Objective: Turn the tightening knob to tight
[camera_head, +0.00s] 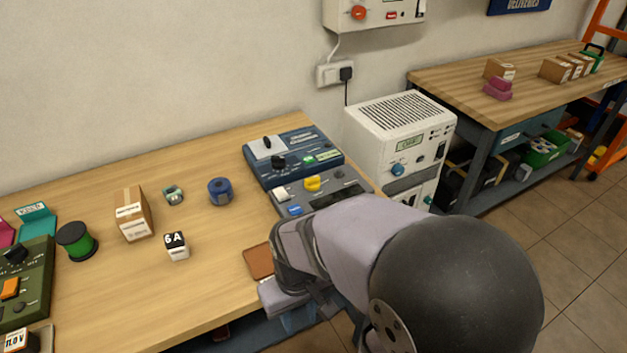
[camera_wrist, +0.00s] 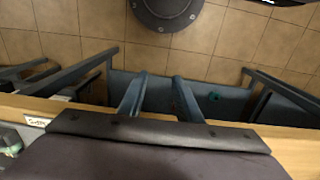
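A blue control unit (camera_head: 255,152) at the back right of the bench has a black knob (camera_head: 278,163), a black lever and a green button. In front of it a grey unit (camera_head: 349,182) carries a yellow knob (camera_head: 312,184), a white switch, a blue button and a dark panel. I cannot read which knob is the tightening knob or its marks. My gripper (camera_head: 285,295) is low at the bench's front edge, in front of the grey unit and apart from both knobs.
A brown pad (camera_head: 258,262) lies beside my gripper. A blue roll (camera_head: 220,191), a 6A block (camera_head: 176,245), a carton (camera_head: 132,216), a green spool (camera_head: 76,241) and a green unit stand left. A white cabinet (camera_head: 400,128) stands right. The middle bench front is clear.

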